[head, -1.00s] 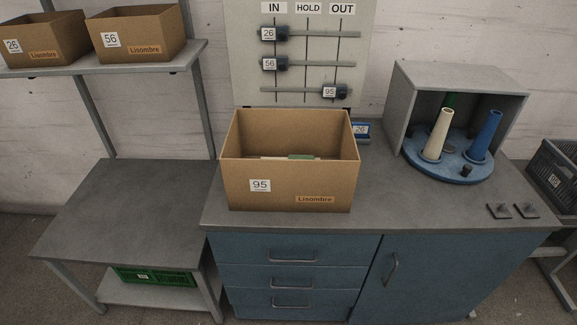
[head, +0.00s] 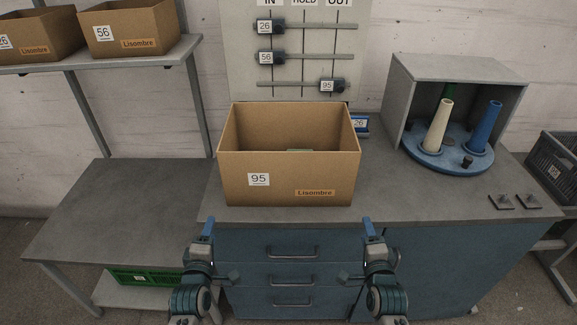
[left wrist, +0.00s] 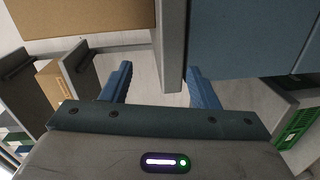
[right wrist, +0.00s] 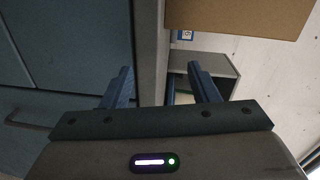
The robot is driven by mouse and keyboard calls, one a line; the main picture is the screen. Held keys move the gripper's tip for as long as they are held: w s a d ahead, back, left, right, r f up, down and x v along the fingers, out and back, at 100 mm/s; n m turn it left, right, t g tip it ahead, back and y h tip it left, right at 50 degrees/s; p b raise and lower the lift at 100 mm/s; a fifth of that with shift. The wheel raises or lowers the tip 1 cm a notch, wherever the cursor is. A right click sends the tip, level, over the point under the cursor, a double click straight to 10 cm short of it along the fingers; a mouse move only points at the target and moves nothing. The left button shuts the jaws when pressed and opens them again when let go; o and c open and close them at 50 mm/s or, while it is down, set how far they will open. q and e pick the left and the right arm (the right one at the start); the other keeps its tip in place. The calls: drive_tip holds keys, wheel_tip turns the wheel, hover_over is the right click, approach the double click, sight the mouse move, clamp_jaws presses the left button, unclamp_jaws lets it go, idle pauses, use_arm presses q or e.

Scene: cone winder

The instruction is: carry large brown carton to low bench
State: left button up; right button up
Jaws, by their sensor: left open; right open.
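The large brown carton (head: 288,180), labelled 95, stands upright and open-topped on the blue cabinet's grey worktop (head: 450,200). Something pale green shows inside it. My left gripper (head: 205,228) is open and empty in front of the worktop's front edge, below the carton's left side. My right gripper (head: 372,228) is open and empty below its right side. Neither touches the carton. The carton shows at the top of the left wrist view (left wrist: 80,15) and the right wrist view (right wrist: 240,15). The low grey bench (head: 120,210) at the left has a bare top.
A green crate (head: 150,277) sits under the bench. Cartons 26 (head: 38,32) and 56 (head: 130,27) are on the upper left shelf. A slider board (head: 300,60) stands behind the carton. A grey housing (head: 455,68) with cones on a blue turntable stands right.

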use_arm(q)
drive_tip(key=shift+n+t, duration=0.6)
drive_tip(key=shift+n, duration=0.2)
wheel_tip(320, 180, up, 6)
drive_tip(key=shift+f, duration=0.15)
use_arm(e)
drive_tip(key=shift+m+t, duration=0.6)
drive_tip(key=shift+m, duration=0.2)
wheel_tip(320, 180, up, 6)
drive_tip(key=shift+f, duration=0.15)
